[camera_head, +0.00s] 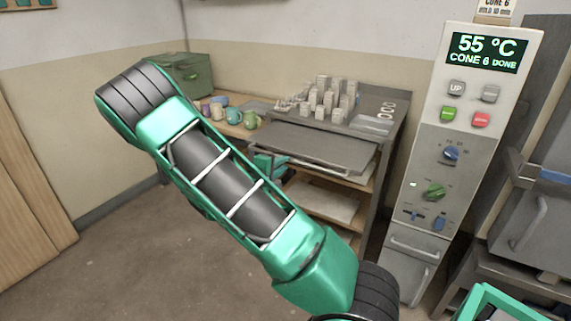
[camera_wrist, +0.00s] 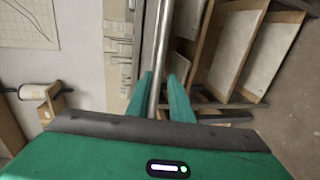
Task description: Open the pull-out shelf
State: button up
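The pull-out shelf (camera_head: 322,145) is a flat grey board at the front of the work table, jutting out below the table top. My gripper (camera_head: 268,163) is at the left end of its front edge, partly hidden by my arm. In the wrist view, the two green fingers of my gripper (camera_wrist: 160,85) point away from me, one on each side of a long metal bar (camera_wrist: 162,40), which looks like the shelf's front edge or handle. Whether the fingers press on the bar cannot be told.
White cones (camera_head: 325,98) stand on the table top. Several mugs (camera_head: 235,115) and a green box (camera_head: 186,76) are to the left. Wooden lower shelves (camera_head: 325,200) sit underneath. A kiln control panel (camera_head: 455,150) stands close on the right. The floor (camera_head: 130,240) at left is clear.

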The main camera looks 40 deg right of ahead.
jog(key=shift+v, duration=2.3)
jog(key=shift+f, duration=0.1)
jog(key=s+d+m+g+y, duration=0.1)
jog(key=s+m+g+y, duration=0.6)
jog(key=s, duration=0.9)
jog(key=s+a+r+m+t+y, duration=0.1)
jog(key=s+a+r+y, duration=0.3)
jog(key=s+a, duration=0.3)
jog(key=s+a+r+m+t+y, duration=0.1)
jog(key=s+a+r+m+y, duration=0.1)
jog(key=s+a+r+y, duration=0.2)
jog(key=s+a, duration=0.3)
jog(key=s, duration=0.2)
jog(key=shift+s, duration=0.3)
jog(key=shift+d, duration=0.1)
